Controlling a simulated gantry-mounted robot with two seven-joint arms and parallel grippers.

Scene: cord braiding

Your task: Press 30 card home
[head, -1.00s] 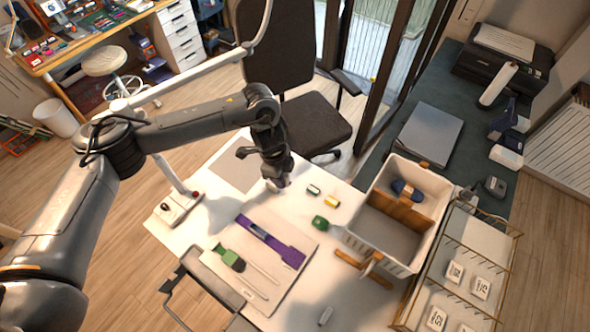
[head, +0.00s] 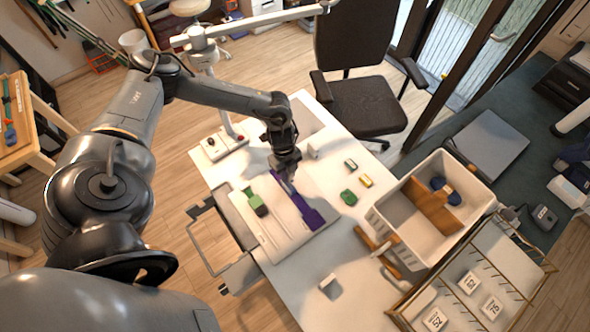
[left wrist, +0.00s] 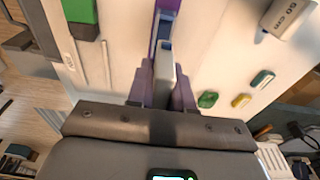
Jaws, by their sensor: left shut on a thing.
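My left gripper (head: 285,174) is over the purple slotted bar (head: 308,213), near its upper end, on the white board. In the left wrist view the purple bar (left wrist: 182,92) runs behind a narrow pale piece (left wrist: 165,76). This piece lies along the middle of the jaws, seen nearly edge-on. The gripper is shut on it. No number shows on it, so I cannot tell whether it is the 30 card or how deep it sits. A white block marked 60 cm (left wrist: 286,15) lies to the right. My right gripper is out of view.
A green-topped tool (head: 254,203) lies left of the bar. Small green and yellow pieces (head: 365,181) lie to the right. A divided white bin (head: 445,165) and a wire rack with numbered cards (head: 469,283) stand farther right. The front table has some free room.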

